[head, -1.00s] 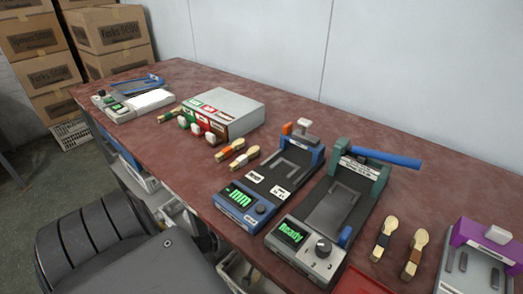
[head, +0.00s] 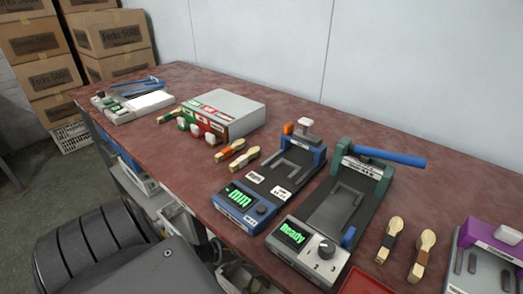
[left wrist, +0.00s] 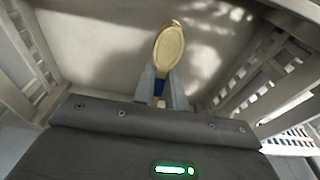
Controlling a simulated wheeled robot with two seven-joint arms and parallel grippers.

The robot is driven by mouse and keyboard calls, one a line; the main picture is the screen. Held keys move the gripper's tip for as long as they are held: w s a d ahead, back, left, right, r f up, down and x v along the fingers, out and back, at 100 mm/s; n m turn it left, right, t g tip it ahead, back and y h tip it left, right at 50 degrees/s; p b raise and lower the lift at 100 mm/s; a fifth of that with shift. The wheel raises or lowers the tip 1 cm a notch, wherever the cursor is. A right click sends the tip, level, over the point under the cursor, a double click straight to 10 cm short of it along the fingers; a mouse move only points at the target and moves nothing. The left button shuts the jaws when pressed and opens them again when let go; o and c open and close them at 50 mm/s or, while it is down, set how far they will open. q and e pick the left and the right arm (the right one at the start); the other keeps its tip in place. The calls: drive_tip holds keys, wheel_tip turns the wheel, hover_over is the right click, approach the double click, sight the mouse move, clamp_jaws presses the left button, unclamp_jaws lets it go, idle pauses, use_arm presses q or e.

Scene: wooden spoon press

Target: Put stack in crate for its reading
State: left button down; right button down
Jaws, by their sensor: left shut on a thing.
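My left gripper (left wrist: 158,88) is shut on a wooden spoon or spoon stack (left wrist: 168,45) with a blue band between the fingers. I cannot tell how many pieces are held. Its rounded pale end points away from the wrist. Pale slatted crate walls (left wrist: 285,92) stand on both sides, with a light floor beyond. I cannot tell whether the spoon touches it. In the head view, a blue press with an "mm" display (head: 242,203) stands beside a green and grey press reading "Ready" (head: 300,240). My right gripper is not in view.
Two loose spoons (head: 230,150) lie left of the blue press, and two more (head: 422,255) lie right of the green one. A labelled box (head: 225,108), another device (head: 125,105), a purple device (head: 490,258) and a red tray (head: 365,283) share the table. Pale crates (head: 137,178) sit below its edge.

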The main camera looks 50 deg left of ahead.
sight(259, 284)
use_arm(q)
drive_tip(key=shift+f, duration=0.55)
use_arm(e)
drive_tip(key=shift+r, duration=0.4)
use_arm(q)
drive_tip(key=c, duration=1.4)
unclamp_jaws()
drive_tip(key=shift+c, duration=0.2)
